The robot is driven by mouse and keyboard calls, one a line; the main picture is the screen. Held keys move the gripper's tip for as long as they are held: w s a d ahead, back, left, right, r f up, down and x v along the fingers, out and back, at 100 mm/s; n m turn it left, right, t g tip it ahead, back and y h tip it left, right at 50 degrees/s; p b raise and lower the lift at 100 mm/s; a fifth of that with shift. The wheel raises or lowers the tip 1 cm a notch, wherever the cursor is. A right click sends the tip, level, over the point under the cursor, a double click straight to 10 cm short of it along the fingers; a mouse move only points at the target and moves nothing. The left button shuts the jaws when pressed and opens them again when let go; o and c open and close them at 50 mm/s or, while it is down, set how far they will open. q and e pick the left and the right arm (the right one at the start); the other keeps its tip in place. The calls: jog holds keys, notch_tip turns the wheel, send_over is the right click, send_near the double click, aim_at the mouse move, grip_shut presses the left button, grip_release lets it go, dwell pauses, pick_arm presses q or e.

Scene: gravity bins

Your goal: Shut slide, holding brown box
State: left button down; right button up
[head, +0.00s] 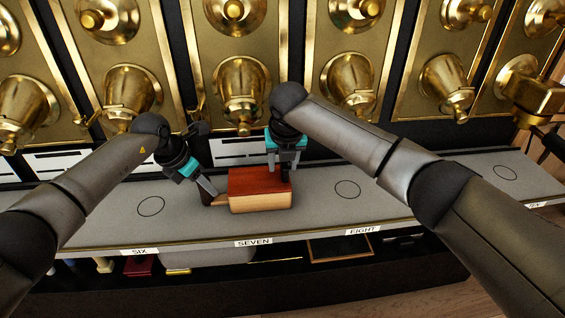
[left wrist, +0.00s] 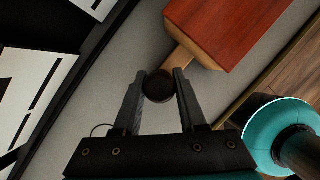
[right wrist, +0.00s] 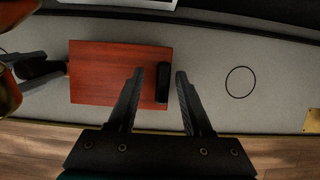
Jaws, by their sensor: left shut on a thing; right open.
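The brown box (head: 262,182) has a red-brown top and paler sides, and rests on the grey shelf above the SEVEN label. A short pale wooden slide (left wrist: 180,57) sticks out of its left end, with a dark round knob (left wrist: 158,86) at its tip. My left gripper (head: 209,194) is shut on that knob. My right gripper (head: 285,172) is above the box's right end. It is open, with its fingers (right wrist: 160,73) either side of a black upright grip (right wrist: 163,84) on the box; gaps show on both sides. How far the slide reaches inside the box is hidden.
Brass bins (head: 240,90) line the wall behind the shelf (head: 180,222). Empty circle marks lie left (head: 151,206) and right (head: 347,189) of the box, with free shelf around them. A lower dark shelf (head: 230,280) holds small items below the front edge.

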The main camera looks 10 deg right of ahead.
pick_arm(q)
jog(key=shift+s+d+f, duration=0.1)
pick_arm(e)
jog(key=v, duration=1.2)
pick_arm(q)
jog(key=shift+c, duration=1.9)
grip_release()
pick_arm(e)
jog(key=shift+f, duration=0.1)
